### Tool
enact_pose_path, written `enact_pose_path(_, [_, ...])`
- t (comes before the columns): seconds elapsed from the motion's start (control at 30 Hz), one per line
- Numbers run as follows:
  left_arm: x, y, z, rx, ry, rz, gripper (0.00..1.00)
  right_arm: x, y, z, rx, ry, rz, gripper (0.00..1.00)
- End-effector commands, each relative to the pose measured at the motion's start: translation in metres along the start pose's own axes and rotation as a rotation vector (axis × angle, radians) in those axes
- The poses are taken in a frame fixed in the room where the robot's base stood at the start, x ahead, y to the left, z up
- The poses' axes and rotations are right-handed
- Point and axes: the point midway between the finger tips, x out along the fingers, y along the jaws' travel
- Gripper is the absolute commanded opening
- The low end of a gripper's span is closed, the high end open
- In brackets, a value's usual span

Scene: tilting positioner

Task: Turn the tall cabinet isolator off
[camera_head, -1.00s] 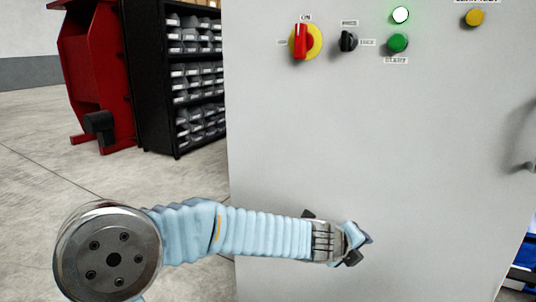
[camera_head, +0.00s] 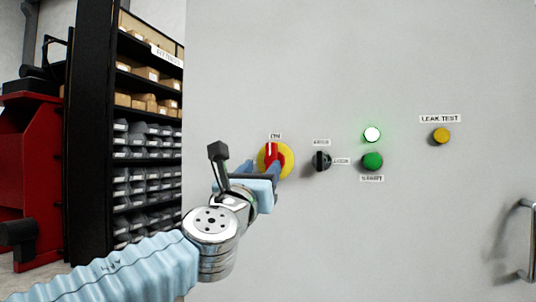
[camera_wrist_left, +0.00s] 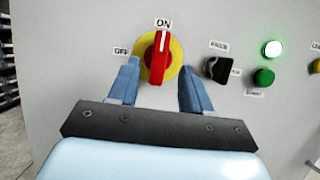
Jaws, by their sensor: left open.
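The isolator, a red handle on a yellow disc (camera_head: 270,150), is on the grey cabinet front (camera_head: 330,60). In the left wrist view the red handle (camera_wrist_left: 159,58) stands upright, its white mark toward the ON label (camera_wrist_left: 163,22); the OFF label (camera_wrist_left: 121,51) is to its left. My left gripper (camera_head: 276,172) is at the isolator. In the wrist view its two blue fingers (camera_wrist_left: 163,80) are open, one on each side of the handle's lower end, with visible gaps to the handle. I cannot tell how far the fingertips are from the panel. My right gripper is not in view.
Right of the isolator are a black selector (camera_head: 321,161), a green button (camera_head: 372,161), a lit white-green lamp (camera_head: 372,134) and a yellow button (camera_head: 441,135). A door handle (camera_head: 527,240) sticks out at lower right. A shelf rack (camera_head: 95,130) stands left of the cabinet.

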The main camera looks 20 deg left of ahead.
Motion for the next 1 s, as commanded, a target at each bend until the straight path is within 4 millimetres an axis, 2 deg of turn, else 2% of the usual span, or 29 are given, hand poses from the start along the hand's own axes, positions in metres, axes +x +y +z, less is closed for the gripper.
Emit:
enact_pose_path(0.03, [0.014,0.0,0.002,0.002,0.002,0.001,0.49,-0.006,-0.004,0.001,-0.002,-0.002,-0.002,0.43])
enact_pose_path(0.1, [0.028,0.0,0.002,0.002,0.002,0.001,0.49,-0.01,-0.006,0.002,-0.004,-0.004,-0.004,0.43])
enact_pose_path(0.3, [0.057,0.0,0.001,0.001,0.002,0.001,0.49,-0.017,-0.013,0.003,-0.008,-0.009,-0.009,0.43])
enact_pose_path(0.47, [0.065,0.001,0.0,0.001,0.001,0.001,0.49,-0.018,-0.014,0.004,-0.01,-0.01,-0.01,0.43])
enact_pose_path(0.7, [0.066,0.0,-0.001,0.0,0.001,0.0,0.49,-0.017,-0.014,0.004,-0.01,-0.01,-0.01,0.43])
enact_pose_path(0.77, [0.066,0.0,-0.001,0.0,0.001,0.0,0.41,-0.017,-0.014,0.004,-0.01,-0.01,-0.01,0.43])
enact_pose_path(1.0, [0.065,0.0,-0.001,0.0,0.001,0.0,0.04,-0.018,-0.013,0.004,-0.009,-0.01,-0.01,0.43])
